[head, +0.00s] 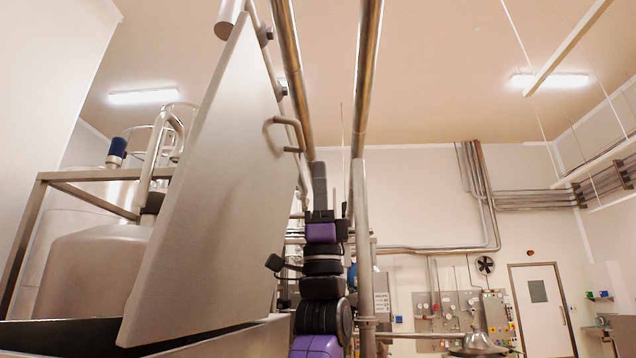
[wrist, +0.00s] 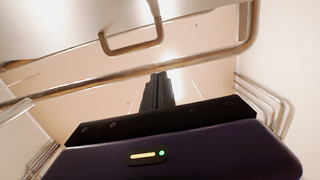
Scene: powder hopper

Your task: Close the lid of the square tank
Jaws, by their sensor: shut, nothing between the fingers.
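The lid (head: 205,200) of the square tank is a large flat grey metal panel. It stands raised and tilted above the tank (head: 245,340), whose rim shows at the lower left. A bent bar handle (head: 289,134) sits on the lid's right face. My gripper (head: 319,168) points upward just right of the lid, lower than the handle and apart from it in the picture. In the wrist view my shut, empty fingers (wrist: 158,90) point up, with the lid (wrist: 60,25) and its handle (wrist: 132,42) beyond them at the upper left. The tank's inside is mostly hidden.
Metal pipes (head: 365,80) run overhead, and an upright post (head: 366,250) stands close to the right of my arm. A rounded steel vessel (head: 90,265) with a frame stands behind the lid. A door (head: 541,310) and wall panels are far right.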

